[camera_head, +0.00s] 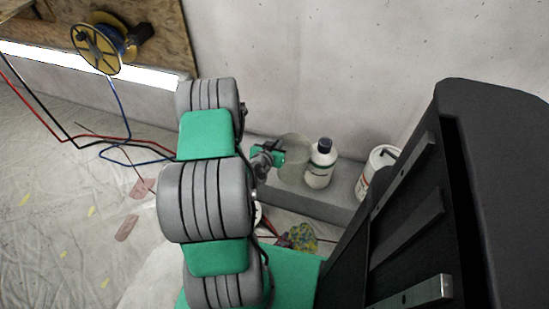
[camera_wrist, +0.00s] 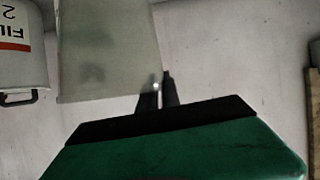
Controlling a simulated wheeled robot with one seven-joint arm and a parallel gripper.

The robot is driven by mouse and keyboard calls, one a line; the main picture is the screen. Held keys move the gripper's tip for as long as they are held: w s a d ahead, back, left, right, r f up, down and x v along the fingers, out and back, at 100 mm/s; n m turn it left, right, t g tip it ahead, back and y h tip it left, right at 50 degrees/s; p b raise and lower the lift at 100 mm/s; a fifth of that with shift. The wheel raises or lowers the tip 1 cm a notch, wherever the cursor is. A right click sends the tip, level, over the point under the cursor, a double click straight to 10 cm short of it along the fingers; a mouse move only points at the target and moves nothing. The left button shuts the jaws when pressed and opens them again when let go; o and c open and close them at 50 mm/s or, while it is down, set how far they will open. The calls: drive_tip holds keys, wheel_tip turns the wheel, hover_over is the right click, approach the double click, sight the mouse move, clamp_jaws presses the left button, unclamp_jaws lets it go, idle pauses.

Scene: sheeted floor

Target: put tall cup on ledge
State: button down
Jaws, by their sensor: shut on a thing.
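The tall cup is translucent and greyish. In the wrist view the tall cup (camera_wrist: 105,55) fills the upper left, with its end cut off by the top edge. My gripper (camera_wrist: 159,85) is shut on the cup's edge near its lower right corner. In the head view my gripper (camera_head: 279,156) is small and partly hidden behind my arm, and the faint cup (camera_head: 295,147) is just right of it. The ledge (camera_head: 330,209) is a grey concrete step along the wall. The cup shows over the ledge area; I cannot tell whether it touches it.
A white bottle with a dark cap (camera_head: 320,165) stands on the ledge right beside the cup. A white bucket (camera_head: 379,168) is farther right, and shows in the wrist view (camera_wrist: 22,60). A cable reel (camera_head: 97,46) is at the upper left. A colourful clump (camera_head: 299,237) lies below the ledge.

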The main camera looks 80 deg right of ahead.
drive_tip(key=w+d+f+b, duration=0.5)
drive_tip(key=d+f, duration=0.5)
drive_tip(key=f, duration=0.2)
drive_tip(key=shift+w+b, duration=0.3)
drive_tip(key=shift+w, duration=0.55)
drive_tip(key=c, duration=1.5)
unclamp_jaws()
drive_tip(key=shift+f, duration=0.1)
